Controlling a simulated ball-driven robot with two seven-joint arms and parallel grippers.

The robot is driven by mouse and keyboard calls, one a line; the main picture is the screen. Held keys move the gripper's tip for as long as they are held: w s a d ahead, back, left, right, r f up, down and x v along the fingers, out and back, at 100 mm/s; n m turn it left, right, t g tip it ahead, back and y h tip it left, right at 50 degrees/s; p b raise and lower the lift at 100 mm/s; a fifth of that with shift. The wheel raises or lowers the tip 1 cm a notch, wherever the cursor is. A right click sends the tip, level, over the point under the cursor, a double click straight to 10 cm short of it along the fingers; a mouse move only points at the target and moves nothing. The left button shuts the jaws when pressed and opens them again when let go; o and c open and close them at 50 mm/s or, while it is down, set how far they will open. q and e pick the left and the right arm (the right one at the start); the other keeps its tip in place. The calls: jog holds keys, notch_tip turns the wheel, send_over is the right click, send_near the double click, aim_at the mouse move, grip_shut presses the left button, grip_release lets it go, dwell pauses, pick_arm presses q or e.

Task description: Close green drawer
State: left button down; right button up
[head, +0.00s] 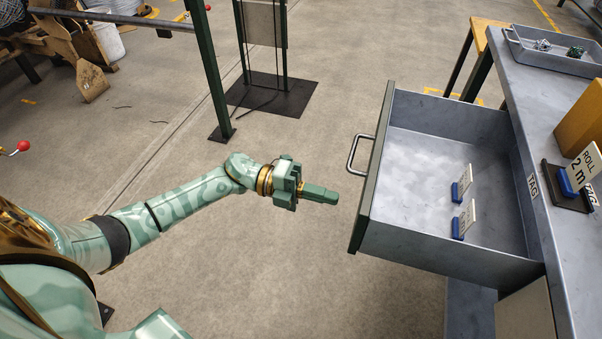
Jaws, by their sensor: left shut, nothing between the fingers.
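The green drawer (450,245) stands pulled out to the left from the grey workbench (555,160). Its dark green front panel (372,180) carries a metal bar handle (355,153) facing left. Inside lie two small tags with blue bases (458,191), and the rest of its floor is bare. My left gripper (336,198) is shut and empty. It points right, just left of the lower part of the drawer front, with a small gap seeming to separate them. My right gripper is out of view.
On the bench top are a grey tray (550,58) with small items, a yellow block (580,120) and a "ROLL 2 m" sign (580,170). A green post frame (210,75) stands on the floor behind my left arm.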

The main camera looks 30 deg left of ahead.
pick_arm(q)
jog(key=x, duration=0.4)
jog(key=shift+b, duration=0.3)
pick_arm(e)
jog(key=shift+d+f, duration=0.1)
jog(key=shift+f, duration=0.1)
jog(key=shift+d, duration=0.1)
